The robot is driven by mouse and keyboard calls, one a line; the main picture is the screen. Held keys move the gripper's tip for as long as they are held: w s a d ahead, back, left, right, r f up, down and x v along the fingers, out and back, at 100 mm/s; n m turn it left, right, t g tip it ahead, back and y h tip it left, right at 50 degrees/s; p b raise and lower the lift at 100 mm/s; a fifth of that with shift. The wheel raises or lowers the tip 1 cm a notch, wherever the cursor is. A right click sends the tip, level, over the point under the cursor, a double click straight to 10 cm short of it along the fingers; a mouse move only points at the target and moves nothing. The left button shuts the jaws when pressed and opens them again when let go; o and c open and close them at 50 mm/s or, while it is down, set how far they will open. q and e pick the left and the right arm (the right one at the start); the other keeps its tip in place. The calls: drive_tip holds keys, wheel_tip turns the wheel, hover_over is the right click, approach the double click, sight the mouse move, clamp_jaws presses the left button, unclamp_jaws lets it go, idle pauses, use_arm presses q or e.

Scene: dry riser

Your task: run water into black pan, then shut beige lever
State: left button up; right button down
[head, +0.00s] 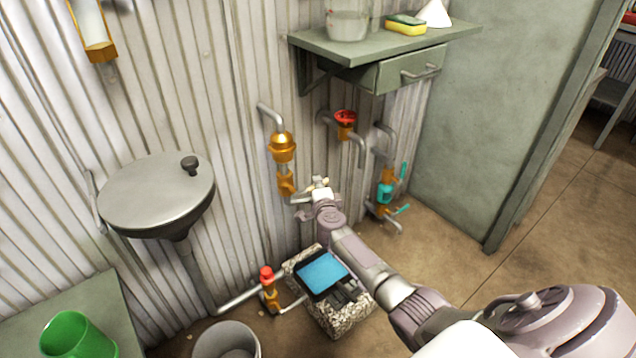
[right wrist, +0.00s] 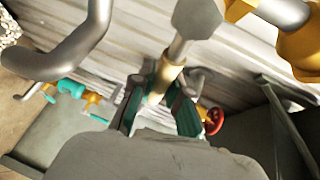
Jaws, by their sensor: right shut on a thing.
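The black pan (head: 312,290) sits on a speckled stone block on the floor, below my right arm. A flat blue surface, which looks like water, fills much of it; my arm hides its right side. The beige lever (head: 318,182) is on the wall pipe above the pan, mostly hidden by my right gripper (head: 314,196). In the right wrist view, the lever's tan grip (right wrist: 166,82) on a grey stem lies between the fingers of my right gripper (right wrist: 162,103), which is shut on it. My left gripper is not in view.
The stone block (head: 347,320) stands by a red-capped valve (head: 267,275) and a grey bucket (head: 228,342). A round basin (head: 157,193) is at left. A red-wheel valve (head: 345,120) and teal-handled taps (head: 386,192) are right of the lever, under a shelf (head: 385,45).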

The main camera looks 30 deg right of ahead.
drive_tip(key=shift+d+r, duration=0.15)
drive_tip(key=c, duration=1.2)
unclamp_jaws()
drive_tip(key=shift+o, duration=0.4)
drive_tip(key=shift+f, duration=0.2)
drive_tip(key=v, duration=1.2)
